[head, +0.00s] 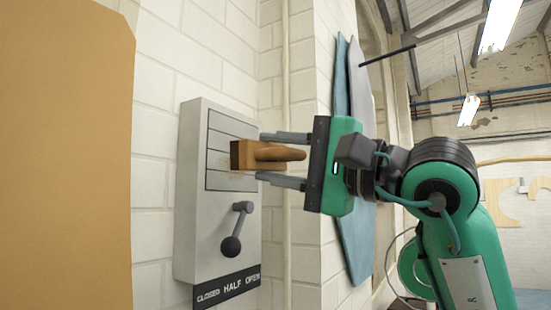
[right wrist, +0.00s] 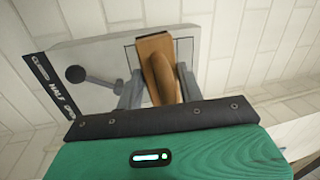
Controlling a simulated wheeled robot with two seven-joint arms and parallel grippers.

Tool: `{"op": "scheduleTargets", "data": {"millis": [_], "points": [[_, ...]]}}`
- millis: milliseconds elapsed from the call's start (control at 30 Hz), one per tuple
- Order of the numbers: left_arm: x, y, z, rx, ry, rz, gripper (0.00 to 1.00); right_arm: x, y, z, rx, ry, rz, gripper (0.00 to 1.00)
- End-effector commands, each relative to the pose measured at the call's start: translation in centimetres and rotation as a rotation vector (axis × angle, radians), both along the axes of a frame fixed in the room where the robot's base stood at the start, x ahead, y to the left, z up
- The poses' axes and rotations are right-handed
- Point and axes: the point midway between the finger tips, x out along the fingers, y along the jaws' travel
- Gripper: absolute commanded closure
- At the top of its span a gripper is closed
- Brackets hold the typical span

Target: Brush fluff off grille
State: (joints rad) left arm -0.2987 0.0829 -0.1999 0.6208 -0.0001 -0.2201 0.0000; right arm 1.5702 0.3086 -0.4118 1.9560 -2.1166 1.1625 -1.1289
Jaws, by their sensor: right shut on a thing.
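My right gripper (head: 285,160) is shut on a wooden brush (head: 262,155), held by its handle between the two fingers. The brush head is against or very close to the slatted grille (head: 225,130) on the upper part of a grey wall box (head: 190,200). In the right wrist view the brush (right wrist: 160,68) lies between the fingers, over the grille's place on the box (right wrist: 105,52). The brush hides part of the grille, and I cannot make out any fluff. My left gripper is not in view.
A lever with a dark ball knob (head: 231,246) sticks out below the grille, above a label strip (head: 226,287) reading CLOSED, HALF, OPEN. A tan panel (head: 65,150) fills the left side. Blue and grey boards (head: 352,200) lean behind my right gripper.

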Motion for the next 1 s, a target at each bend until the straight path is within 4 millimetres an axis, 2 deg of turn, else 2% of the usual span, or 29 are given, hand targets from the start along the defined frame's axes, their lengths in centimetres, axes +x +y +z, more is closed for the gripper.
{"op": "scheduleTargets", "data": {"millis": [300,500,1000], "points": [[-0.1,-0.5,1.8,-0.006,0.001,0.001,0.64,2.0,2.8,0.1,-0.002,0.004,0.002,0.81],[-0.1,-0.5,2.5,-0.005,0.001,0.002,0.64,2.9,3.9,0.0,-0.002,0.002,0.001,0.81],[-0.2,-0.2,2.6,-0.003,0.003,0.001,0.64,3.2,4.4,-0.1,-0.002,0.0,0.0,0.81]]}}
